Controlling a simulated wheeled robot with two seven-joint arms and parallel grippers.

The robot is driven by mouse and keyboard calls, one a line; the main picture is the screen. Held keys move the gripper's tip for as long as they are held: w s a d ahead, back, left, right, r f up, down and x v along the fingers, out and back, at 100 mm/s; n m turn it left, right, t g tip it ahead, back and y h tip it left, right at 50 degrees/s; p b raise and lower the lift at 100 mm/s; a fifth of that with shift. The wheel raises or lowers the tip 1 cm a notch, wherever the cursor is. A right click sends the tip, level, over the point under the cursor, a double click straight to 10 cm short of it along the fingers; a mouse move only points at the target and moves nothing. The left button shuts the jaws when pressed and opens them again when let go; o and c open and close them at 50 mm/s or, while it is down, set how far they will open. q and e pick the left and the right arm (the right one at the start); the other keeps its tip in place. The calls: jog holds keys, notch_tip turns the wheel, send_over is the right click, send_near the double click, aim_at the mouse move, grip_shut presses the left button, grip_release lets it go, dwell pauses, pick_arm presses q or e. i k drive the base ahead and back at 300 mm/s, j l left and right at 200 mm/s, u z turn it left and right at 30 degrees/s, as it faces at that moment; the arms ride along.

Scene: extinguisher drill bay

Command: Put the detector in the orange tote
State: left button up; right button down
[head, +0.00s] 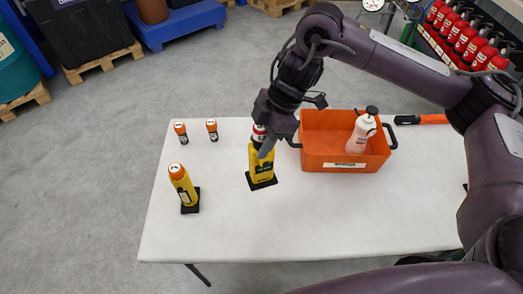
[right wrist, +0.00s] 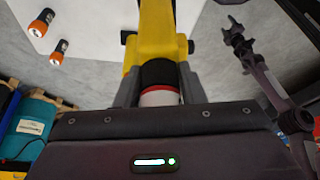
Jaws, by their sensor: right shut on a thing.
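The yellow detector (head: 256,160), with a dark label, stands upright over a square black base on the white table. My right gripper (head: 262,142) is shut on its upper part. In the right wrist view the gripper's fingers (right wrist: 158,92) close around its black, red and white neck, and the yellow body (right wrist: 156,30) extends beyond. I cannot tell whether it touches the table. The orange tote (head: 322,150) stands just right of it, with black handles and a pale bottle (head: 361,134) inside. My left gripper is not in the head view; a dark arm part (right wrist: 236,38) in the wrist view seems mine.
A second yellow device (head: 182,185) with an orange top stands to the left on a black base. Two small orange and black flashlights (head: 181,133) (head: 212,130) stand near the far left edge. An orange and black tool (head: 430,119) lies right of the tote. The table front is clear.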

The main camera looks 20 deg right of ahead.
aim_at(319, 149)
jog(key=i+l, duration=0.15)
jog(key=l, duration=0.2)
jog(key=i+l, duration=0.1)
jog(key=l, duration=0.25)
jog(key=i+l, duration=0.15)
jog(key=l, duration=0.25)
jog(key=i+l, duration=0.15)
jog(key=l, duration=0.2)
